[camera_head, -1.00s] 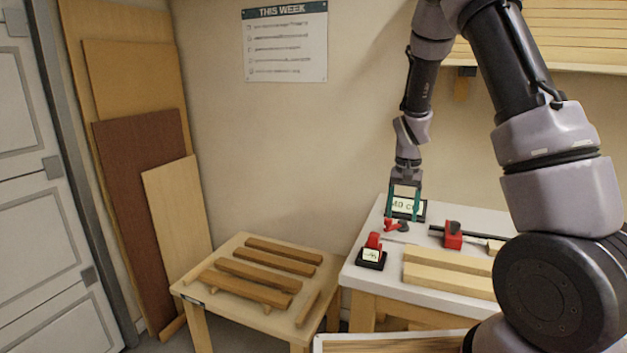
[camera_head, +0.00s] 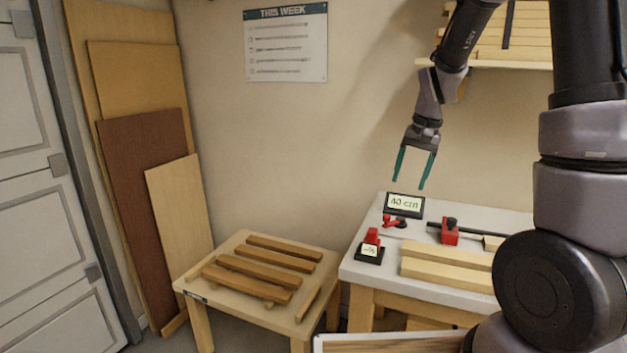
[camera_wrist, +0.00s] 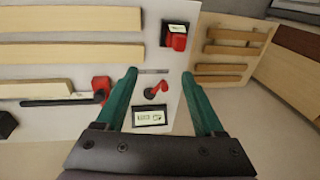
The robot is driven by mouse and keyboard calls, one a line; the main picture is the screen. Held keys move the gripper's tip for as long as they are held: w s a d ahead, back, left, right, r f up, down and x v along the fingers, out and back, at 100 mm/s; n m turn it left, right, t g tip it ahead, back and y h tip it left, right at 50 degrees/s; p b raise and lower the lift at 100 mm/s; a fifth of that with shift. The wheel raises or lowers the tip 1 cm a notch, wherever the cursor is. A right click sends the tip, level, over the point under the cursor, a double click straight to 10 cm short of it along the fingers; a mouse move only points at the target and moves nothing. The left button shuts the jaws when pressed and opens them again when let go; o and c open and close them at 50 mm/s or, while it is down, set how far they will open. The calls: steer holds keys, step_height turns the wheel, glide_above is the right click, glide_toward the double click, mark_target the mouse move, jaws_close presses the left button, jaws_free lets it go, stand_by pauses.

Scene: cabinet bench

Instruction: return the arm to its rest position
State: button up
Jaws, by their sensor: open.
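My gripper (camera_head: 410,184) has two green fingers that are spread apart with nothing between them. It hangs in the air above the white bench (camera_head: 352,262), over the display sign reading 40 cm (camera_head: 404,204). In the wrist view the open fingers (camera_wrist: 160,88) point down toward the bench top, with the red and black clamp-like part (camera_wrist: 156,91) and the display (camera_wrist: 149,117) seen between them from above. My arm comes down from the upper right in the head view.
A red and black device (camera_head: 370,245), a red block on a dark bar (camera_head: 450,232) and pale boards (camera_head: 445,272) lie on the bench. A low wooden table (camera_head: 232,282) with several brown slats stands to its left. Sheets (camera_head: 140,190) lean on the wall; a shelf (camera_head: 500,66) hangs upper right.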

steer(key=s+r+t, duration=0.5)
steer(key=s+r, duration=1.2)
steer(key=s, duration=0.2)
steer(key=shift+s+d+r+t+y, duration=0.25)
steer(key=shift+s+r+t+y, duration=0.05)
steer(key=shift+s+r, duration=0.1)
